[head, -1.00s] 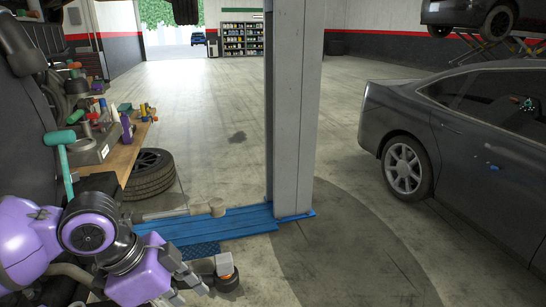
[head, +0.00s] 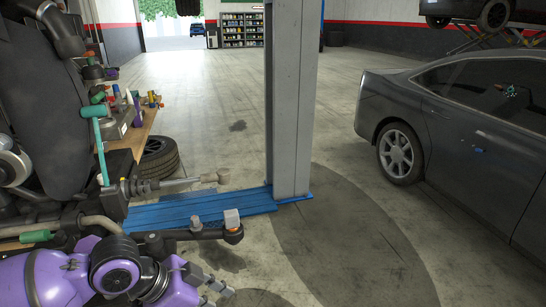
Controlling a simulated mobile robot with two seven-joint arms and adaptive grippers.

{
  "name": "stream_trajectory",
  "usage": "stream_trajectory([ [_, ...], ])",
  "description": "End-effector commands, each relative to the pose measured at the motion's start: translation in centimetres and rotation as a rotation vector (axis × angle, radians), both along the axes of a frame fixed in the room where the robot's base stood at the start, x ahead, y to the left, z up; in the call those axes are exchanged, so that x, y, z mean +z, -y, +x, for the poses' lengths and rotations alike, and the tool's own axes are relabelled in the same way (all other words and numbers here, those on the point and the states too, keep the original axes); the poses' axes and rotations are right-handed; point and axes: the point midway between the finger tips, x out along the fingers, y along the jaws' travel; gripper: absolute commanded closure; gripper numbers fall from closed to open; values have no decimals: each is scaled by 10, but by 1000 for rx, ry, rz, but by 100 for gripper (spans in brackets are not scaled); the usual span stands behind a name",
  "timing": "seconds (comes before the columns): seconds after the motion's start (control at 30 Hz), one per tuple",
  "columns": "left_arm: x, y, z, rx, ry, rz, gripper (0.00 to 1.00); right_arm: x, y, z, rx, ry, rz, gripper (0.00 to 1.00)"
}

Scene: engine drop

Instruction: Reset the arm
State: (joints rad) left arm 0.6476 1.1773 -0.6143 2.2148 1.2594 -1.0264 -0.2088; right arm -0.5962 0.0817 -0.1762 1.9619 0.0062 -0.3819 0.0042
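My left arm, purple and black, comes in at the lower left. Its grey gripper (head: 214,287) is low in the head view, partly cut off by the bottom edge, above the concrete floor. I see nothing clearly held in it, but its opening is not clear. My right gripper is not in view.
Dark machinery with pipes (head: 55,125) fills the left side, close to my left arm. A workbench with tools (head: 140,125) and a tyre (head: 158,160) stand behind it. A grey lift post (head: 292,100) rises from a blue base (head: 205,207). A dark car (head: 460,120) stands right; the middle floor is clear.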

Motion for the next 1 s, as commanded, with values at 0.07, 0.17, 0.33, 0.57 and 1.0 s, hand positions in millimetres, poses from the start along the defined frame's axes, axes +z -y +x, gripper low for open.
stream_trajectory([
  [0.07, -22, 13, -3, 52, 5, -66, 55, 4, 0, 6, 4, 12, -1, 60],
  [0.17, -51, 26, -5, 150, 25, -150, 55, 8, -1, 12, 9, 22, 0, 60],
  [0.33, -105, 29, -17, 392, 66, -269, 55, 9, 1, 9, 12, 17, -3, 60],
  [0.57, -184, -12, -73, 775, 111, -289, 55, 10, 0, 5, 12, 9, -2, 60],
  [1.0, -259, -81, -211, 1152, 139, -94, 55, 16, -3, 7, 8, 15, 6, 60],
])
